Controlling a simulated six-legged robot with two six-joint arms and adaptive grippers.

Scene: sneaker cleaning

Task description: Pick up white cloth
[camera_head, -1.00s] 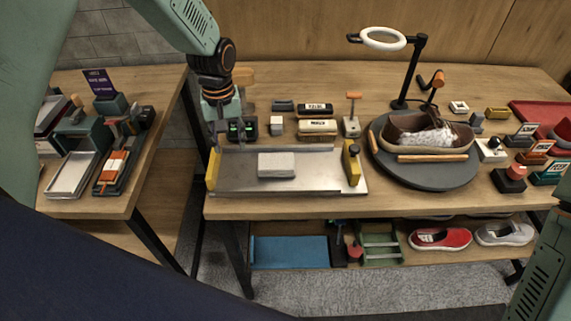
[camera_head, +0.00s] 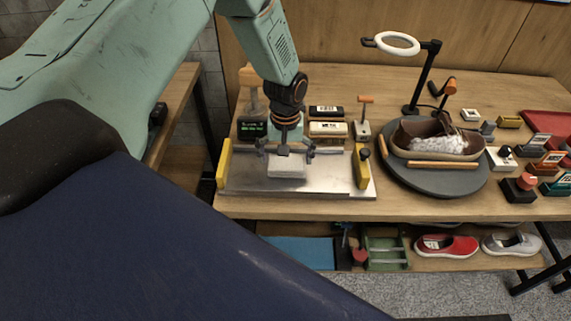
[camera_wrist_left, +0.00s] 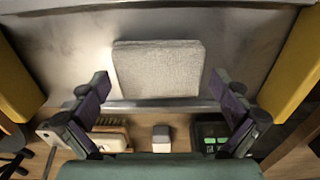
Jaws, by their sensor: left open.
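The white cloth (camera_head: 287,170) is a folded, light grey-white block lying flat on a metal tray (camera_head: 335,182) with yellow ends. It also shows in the left wrist view (camera_wrist_left: 158,68), whole and uncovered. My left gripper (camera_head: 286,153) is over the tray, just above and behind the cloth in the head view. Its two fingers are spread wide and empty. In the left wrist view my left gripper (camera_wrist_left: 161,98) has one finger on each side, with the cloth ahead between them. A gap between the fingers and the cloth shows there. My right gripper is not in view.
A brown shoe (camera_head: 437,138) with white foam sits on a round dark turntable (camera_head: 436,184) at right, under a ring lamp (camera_head: 397,44). Brushes (camera_head: 327,129) and small boxes stand behind the tray. A lower shelf holds a red shoe (camera_head: 447,245).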

